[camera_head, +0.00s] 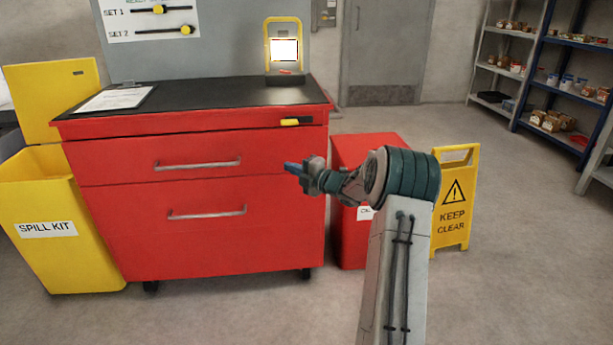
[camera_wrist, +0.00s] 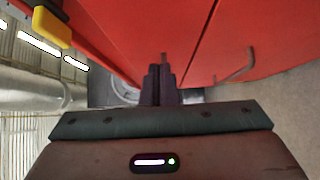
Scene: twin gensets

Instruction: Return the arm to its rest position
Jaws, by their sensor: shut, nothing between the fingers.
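My gripper (camera_head: 291,168) is at the end of my arm, in front of the right part of the red tool cabinet. Its fingers point left in the head view. In the wrist view the fingers (camera_wrist: 161,82) are together, with nothing between them. The red cabinet (camera_head: 200,225) has two drawers with metal handles, both looking closed. In the wrist view the cabinet's red front (camera_wrist: 250,35) lies beyond and beside the fingers. I cannot tell the exact gap between the gripper and the cabinet.
A yellow spill kit bin (camera_head: 60,255) stands open at the left. A red box (camera_head: 350,235) and a yellow keep-clear sign (camera_head: 455,205) stand behind my arm. A yellow-handled item (camera_head: 296,122) is at the cabinet's top edge. Shelves (camera_head: 560,80) are back right. Floor at right is clear.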

